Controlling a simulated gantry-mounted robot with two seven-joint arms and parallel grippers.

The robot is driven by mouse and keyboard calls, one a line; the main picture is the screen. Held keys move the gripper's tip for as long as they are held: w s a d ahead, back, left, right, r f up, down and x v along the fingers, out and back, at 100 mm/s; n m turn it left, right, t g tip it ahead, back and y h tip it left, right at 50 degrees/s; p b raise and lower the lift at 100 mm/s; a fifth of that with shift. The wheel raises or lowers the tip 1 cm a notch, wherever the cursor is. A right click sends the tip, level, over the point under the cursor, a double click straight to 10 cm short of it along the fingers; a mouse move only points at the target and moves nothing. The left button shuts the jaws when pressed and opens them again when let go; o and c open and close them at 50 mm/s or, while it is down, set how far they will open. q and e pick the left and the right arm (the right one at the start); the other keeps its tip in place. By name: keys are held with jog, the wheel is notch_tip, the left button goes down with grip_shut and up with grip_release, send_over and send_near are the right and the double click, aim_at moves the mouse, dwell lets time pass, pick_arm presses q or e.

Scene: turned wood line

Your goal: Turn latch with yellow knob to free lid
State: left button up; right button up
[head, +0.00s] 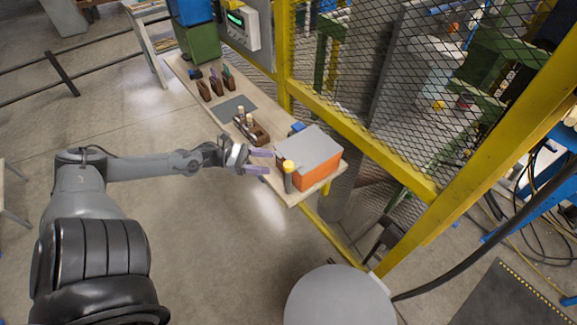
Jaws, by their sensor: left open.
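An orange box (318,175) with a grey lid (312,147) stands near the front end of the narrow wooden bench. A yellow knob (288,166) sits at the top of a dark upright latch (288,185) on the box's left side. My left gripper (262,161) comes in from the left. It is open and empty, with its two pale purple fingers pointing toward the knob and a small gap between the fingertips and it. My right gripper is not in view.
The bench (207,110) also holds a wooden holder (256,133) with upright pieces, a grey mat (233,108) and several small wooden holders. A yellow-framed mesh fence (365,135) runs close behind the bench. Floor on the near side is open.

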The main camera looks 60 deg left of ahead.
aim_at(289, 164)
pick_arm(q)
jog(key=x, duration=0.8)
jog(key=shift+w+d+b, duration=0.1)
jog(key=shift+d+b, duration=0.05)
jog(key=shift+b, duration=0.15)
jog(key=shift+c, duration=0.3)
